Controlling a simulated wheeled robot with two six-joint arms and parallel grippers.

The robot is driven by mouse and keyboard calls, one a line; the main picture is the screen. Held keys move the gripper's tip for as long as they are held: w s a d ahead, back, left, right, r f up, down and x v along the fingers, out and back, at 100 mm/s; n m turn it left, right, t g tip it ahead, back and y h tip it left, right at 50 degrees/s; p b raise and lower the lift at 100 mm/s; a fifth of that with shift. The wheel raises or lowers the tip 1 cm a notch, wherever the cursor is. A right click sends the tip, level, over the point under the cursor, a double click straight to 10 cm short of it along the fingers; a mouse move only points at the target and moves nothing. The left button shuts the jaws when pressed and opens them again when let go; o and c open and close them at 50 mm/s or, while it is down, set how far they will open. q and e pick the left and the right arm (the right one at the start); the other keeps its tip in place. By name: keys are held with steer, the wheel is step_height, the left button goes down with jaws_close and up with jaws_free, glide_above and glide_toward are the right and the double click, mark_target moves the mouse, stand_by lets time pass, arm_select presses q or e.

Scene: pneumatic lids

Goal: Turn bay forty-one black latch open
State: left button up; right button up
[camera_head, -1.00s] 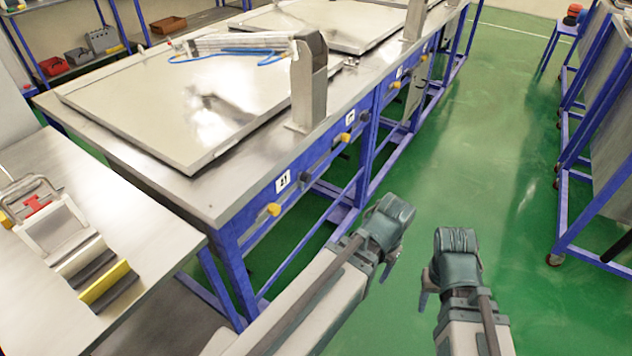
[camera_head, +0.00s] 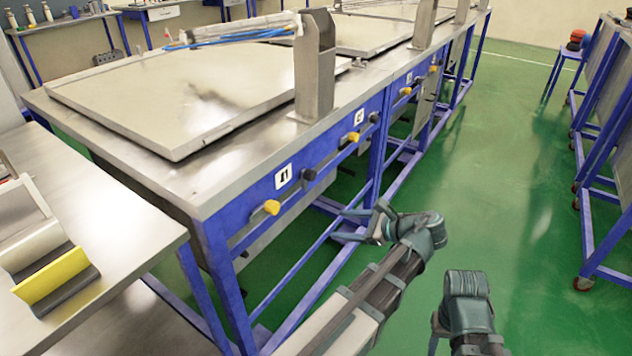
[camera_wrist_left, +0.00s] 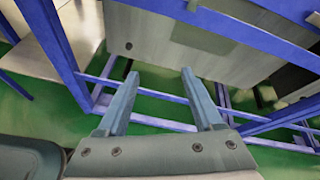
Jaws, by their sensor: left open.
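Bay forty-one is marked by a white label (camera_head: 283,176) reading 41 on the blue front rail of the bench. Its black latch (camera_head: 309,174) is a small dark knob to the right of the label, and a yellow knob (camera_head: 271,207) is below and left of the label. My left gripper (camera_head: 340,224) is open and empty, right of and lower than the black latch and apart from it. In the left wrist view its fingers (camera_wrist_left: 160,73) are spread with nothing between them; no latch can be made out there. My right gripper (camera_head: 466,285) is low at the right, its fingers mostly hidden.
A flat lid (camera_head: 190,95) lies on the bench top, with an upright metal post (camera_head: 314,70) near the front edge. A second yellow knob (camera_head: 353,137) and black knob (camera_head: 374,117) are farther along the rail. A side table (camera_head: 120,235) stands at left.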

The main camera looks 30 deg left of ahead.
mark_target(314, 175)
arm_select(q)
steer(key=w+d+r+m+y, duration=0.25)
steer(key=r+m+y, duration=0.2)
steer(key=r, duration=0.45)
steer(key=a, duration=0.8)
steer(key=w+a, duration=0.1)
steer(key=a, duration=0.4)
jaws_close()
